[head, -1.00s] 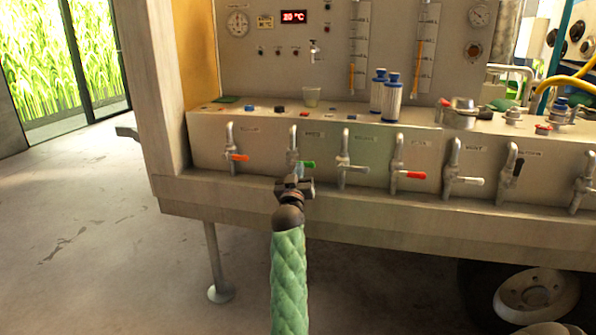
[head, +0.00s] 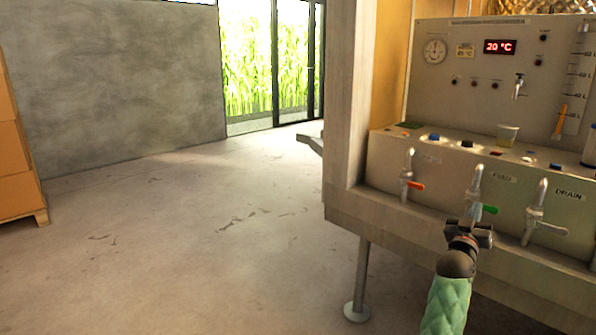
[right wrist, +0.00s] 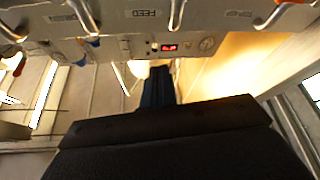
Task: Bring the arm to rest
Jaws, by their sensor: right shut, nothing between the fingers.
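My right arm, in a green quilted sleeve, comes up from the bottom right of the head view. My right gripper (head: 468,232) is shut and empty, in front of the green-handled tap (head: 477,190) labelled FEED. I cannot tell from the head view whether it touches that tap. In the right wrist view the dark gripper body fills the lower middle, with taps and the FEED label along the top edge. My left gripper is not in view.
The trailer (head: 343,110) fills the right side. An orange-handled tap (head: 407,180) and the DRAIN tap (head: 537,212) flank the green one. Stacked boxes (head: 15,150) stand far left; the floor (head: 190,240) between is clear.

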